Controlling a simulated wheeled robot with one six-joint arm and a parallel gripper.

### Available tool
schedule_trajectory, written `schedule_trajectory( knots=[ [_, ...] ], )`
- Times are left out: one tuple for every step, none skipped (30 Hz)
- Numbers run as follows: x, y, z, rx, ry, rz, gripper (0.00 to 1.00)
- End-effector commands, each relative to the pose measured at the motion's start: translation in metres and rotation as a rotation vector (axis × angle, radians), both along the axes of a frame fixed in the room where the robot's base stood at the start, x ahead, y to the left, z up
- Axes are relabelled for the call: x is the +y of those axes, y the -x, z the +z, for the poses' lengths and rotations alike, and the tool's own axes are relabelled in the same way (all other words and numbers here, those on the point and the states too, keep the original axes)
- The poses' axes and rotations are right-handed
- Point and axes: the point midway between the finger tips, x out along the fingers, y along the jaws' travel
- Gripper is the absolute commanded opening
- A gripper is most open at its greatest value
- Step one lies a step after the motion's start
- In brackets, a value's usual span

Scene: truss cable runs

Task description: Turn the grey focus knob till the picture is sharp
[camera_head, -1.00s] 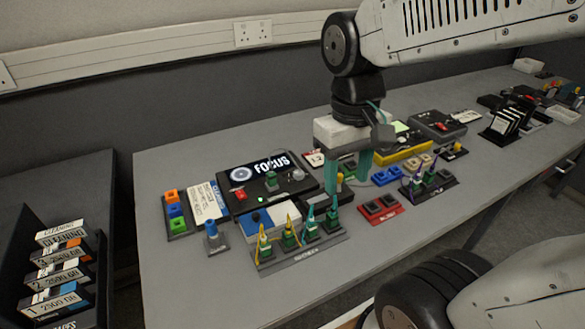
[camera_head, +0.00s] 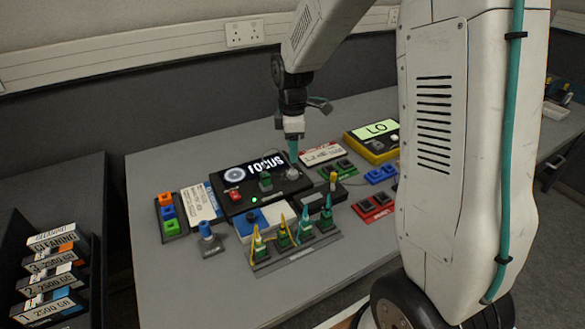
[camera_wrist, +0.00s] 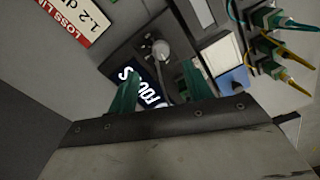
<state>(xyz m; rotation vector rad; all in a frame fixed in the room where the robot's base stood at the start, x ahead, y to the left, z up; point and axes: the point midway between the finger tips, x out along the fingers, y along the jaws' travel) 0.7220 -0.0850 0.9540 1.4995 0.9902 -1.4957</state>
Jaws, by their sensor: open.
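The focus box (camera_head: 235,207) is black and lies on the bench, with a dark screen (camera_head: 250,170) showing a white ring and the word FOCUS. The grey focus knob (camera_head: 292,174) is at the box's right end. In the wrist view the knob (camera_wrist: 160,48) shows just beyond and between my green fingertips. My gripper (camera_head: 293,152) is above the knob, pointing down. Its fingers stand apart in the wrist view (camera_wrist: 158,74), with nothing between them. A finger covers part of the screen there. I cannot tell fine sharpness at this size.
A yellow meter (camera_head: 372,143) reading LO is to the right. Bare bench lies at front left.

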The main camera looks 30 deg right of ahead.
Motion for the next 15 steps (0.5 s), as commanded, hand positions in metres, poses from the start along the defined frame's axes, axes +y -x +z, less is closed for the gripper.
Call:
schedule_trajectory(
  knots=[
    [0.000, 0.000, -0.004, 0.002, 0.000, 0.009, 0.50],
    [0.000, 0.001, -0.007, 0.003, 0.000, 0.012, 0.50],
    [0.000, 0.001, -0.011, 0.004, -0.001, 0.012, 0.50],
    [0.000, 0.001, -0.016, 0.004, -0.001, 0.012, 0.50],
    [0.000, 0.001, -0.021, 0.006, 0.000, 0.011, 0.50],
    [0.000, 0.002, -0.028, 0.006, 0.000, 0.011, 0.50],
    [0.000, 0.002, -0.033, 0.006, -0.001, 0.011, 0.50],
    [0.000, 0.002, -0.038, 0.007, -0.001, 0.010, 0.50],
    [0.000, 0.002, -0.045, 0.006, -0.001, 0.010, 0.50],
    [0.000, 0.001, -0.049, 0.005, -0.001, 0.010, 0.50],
    [0.000, 0.002, -0.053, 0.006, -0.001, 0.010, 0.50],
    [0.000, 0.001, -0.059, 0.005, -0.001, 0.009, 0.50],
    [0.000, 0.001, -0.062, 0.005, -0.001, 0.009, 0.50],
    [0.000, 0.001, -0.065, 0.005, -0.001, 0.009, 0.50],
    [0.000, 0.001, -0.069, 0.004, -0.001, 0.009, 0.50]
  ],
)
